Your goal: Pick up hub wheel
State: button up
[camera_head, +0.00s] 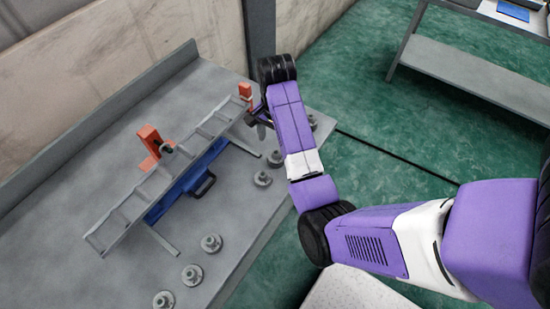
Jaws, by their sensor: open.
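Several grey flanged round parts stand on the grey table along its right side; I cannot tell which is the hub wheel. Three of them are at the front, the middle one (192,275) between one nearer (163,299) and one farther (211,243). Others are a part (262,179) near the middle, a part (275,158) behind it, and a part (312,121) at the far right edge, partly behind my arm. My gripper (256,122) is open above the table's far right, near the rack's far end. Its fingers are small and partly hidden, and I see nothing held.
A long grey ladder-like rack (128,209) runs diagonally across the table (60,228), with orange brackets (150,142) beside it. A blue case (184,187) with a black handle lies under it. A wall borders the left. A second grey bench (470,70) stands at upper right.

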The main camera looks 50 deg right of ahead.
aim_at(276, 152)
jog(key=shift+f+b, duration=2.1)
jog(key=shift+f, duration=0.5)
jog(key=shift+f+p, duration=0.5)
jog(key=shift+f, duration=0.25)
jog(key=shift+r, duration=0.1)
grip_shut()
